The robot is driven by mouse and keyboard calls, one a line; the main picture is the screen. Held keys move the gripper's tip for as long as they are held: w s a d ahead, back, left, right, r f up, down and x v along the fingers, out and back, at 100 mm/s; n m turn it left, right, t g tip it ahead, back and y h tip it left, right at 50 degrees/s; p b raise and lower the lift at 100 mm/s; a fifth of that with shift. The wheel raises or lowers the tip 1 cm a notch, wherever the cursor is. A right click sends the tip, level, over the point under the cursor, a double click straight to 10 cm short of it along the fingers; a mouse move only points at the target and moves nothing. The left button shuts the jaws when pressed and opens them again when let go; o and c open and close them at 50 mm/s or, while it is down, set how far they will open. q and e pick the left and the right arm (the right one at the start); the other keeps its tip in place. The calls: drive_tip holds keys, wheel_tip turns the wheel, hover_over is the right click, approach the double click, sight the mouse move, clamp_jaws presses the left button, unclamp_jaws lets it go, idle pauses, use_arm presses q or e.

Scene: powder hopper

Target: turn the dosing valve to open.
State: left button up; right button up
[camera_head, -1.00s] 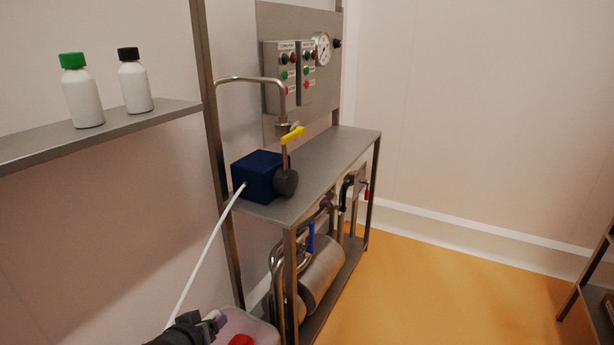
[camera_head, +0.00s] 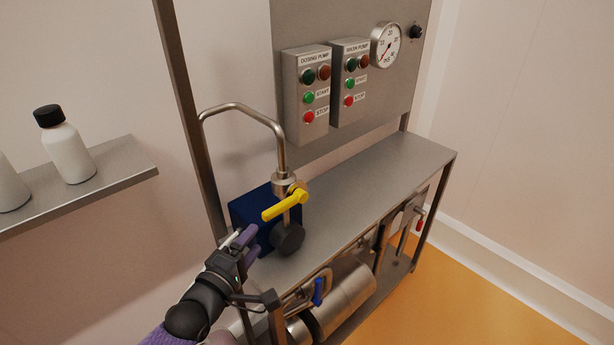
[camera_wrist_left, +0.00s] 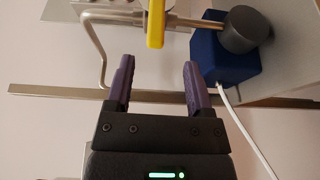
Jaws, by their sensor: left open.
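The dosing valve has a yellow lever handle (camera_head: 285,204) on a steel pipe above a dark blue pump box (camera_head: 250,209). In the head view the lever slants down to the left. In the left wrist view the yellow lever (camera_wrist_left: 156,24) is beyond the fingertips, near the top edge, and the blue box (camera_wrist_left: 222,58) is right of the fingers. My left gripper (camera_head: 247,245) is below and left of the lever, in front of the blue box. Its fingers (camera_wrist_left: 158,72) are open with nothing between them. My right gripper is not in view.
Two control boxes (camera_head: 306,95) and a gauge (camera_head: 386,45) are on the back panel. A bent steel pipe (camera_head: 243,106) rises behind the valve. A blue lever (camera_head: 318,291) is below the steel table (camera_head: 375,181). A black-capped bottle (camera_head: 65,150) stands on the left shelf.

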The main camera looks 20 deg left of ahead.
sight(269, 220)
use_arm(q)
drive_tip(key=w+b, duration=0.1)
drive_tip(key=w, duration=0.7)
drive_tip(key=shift+w+a+r+b, duration=0.1)
drive_tip(key=shift+w+b, duration=0.05)
drive_tip(key=shift+b, duration=0.25)
drive_tip(key=shift+w, duration=0.6)
drive_tip(key=shift+r, duration=0.1)
clamp_jaws()
